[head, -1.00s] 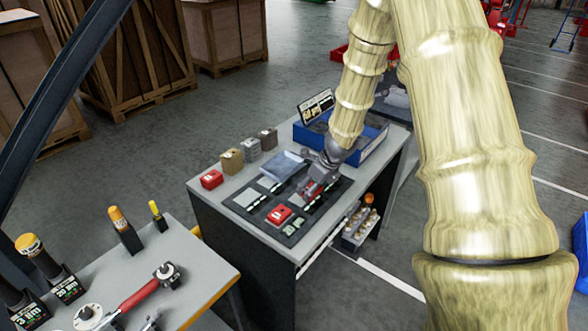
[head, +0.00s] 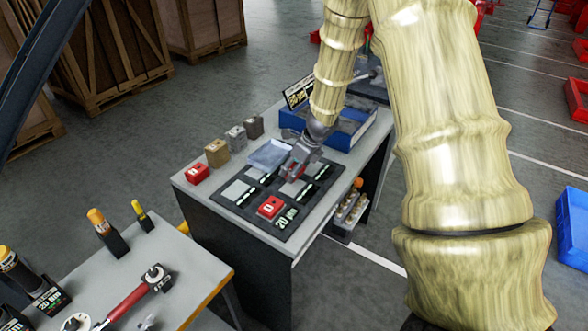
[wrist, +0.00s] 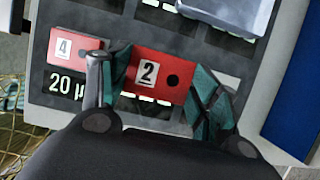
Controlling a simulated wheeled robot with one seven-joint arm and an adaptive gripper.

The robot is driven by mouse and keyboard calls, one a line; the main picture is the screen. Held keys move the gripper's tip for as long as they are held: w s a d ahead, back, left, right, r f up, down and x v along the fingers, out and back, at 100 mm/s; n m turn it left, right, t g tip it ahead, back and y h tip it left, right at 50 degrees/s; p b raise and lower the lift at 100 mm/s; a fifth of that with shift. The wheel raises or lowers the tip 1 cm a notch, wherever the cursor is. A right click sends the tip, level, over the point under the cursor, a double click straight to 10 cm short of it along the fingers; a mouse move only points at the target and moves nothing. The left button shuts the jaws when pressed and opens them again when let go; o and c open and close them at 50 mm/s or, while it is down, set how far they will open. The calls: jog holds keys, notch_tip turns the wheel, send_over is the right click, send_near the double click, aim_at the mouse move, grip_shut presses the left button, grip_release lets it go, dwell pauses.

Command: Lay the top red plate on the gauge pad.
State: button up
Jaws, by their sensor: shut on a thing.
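My gripper (head: 297,168) is over the dark mat (head: 245,209) on the grey bench. In the wrist view my gripper (wrist: 158,78) has its teal-padded fingers on both sides of a red plate marked 2 (wrist: 173,80), shut on it. In the head view the held plate is mostly hidden by the fingers. A second red plate, marked 4 (wrist: 70,48), lies on the mat beside a "20 µ" label; it also shows in the head view (head: 271,207). Pale grey square pads (head: 236,190) are set in the mat. I cannot tell which is the gauge pad.
A clear-looking tray (head: 270,154) and a blue bin (head: 345,140) stand behind the mat. Another bench with tools (head: 190,262) is at lower left.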

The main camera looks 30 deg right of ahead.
aim_at(294, 187)
jog(key=shift+s+f+b, duration=0.15)
jog(key=shift+f+b, duration=0.2)
jog(key=shift+f, duration=0.15)
jog(key=b+x, duration=0.2)
jog(key=shift+s+d+f, duration=0.1)
jog(key=shift+f, duration=0.3)
jog(key=shift+s+f+b, duration=0.1)
jog(key=shift+f+b, duration=0.3)
jog(key=shift+b, duration=0.35)
jog(key=shift+b, duration=0.35)
jog(key=shift+f+b, duration=0.75)
jog(key=shift+b, duration=0.1)
jog(key=o, duration=1.4)
jog(key=shift+r, duration=0.1)
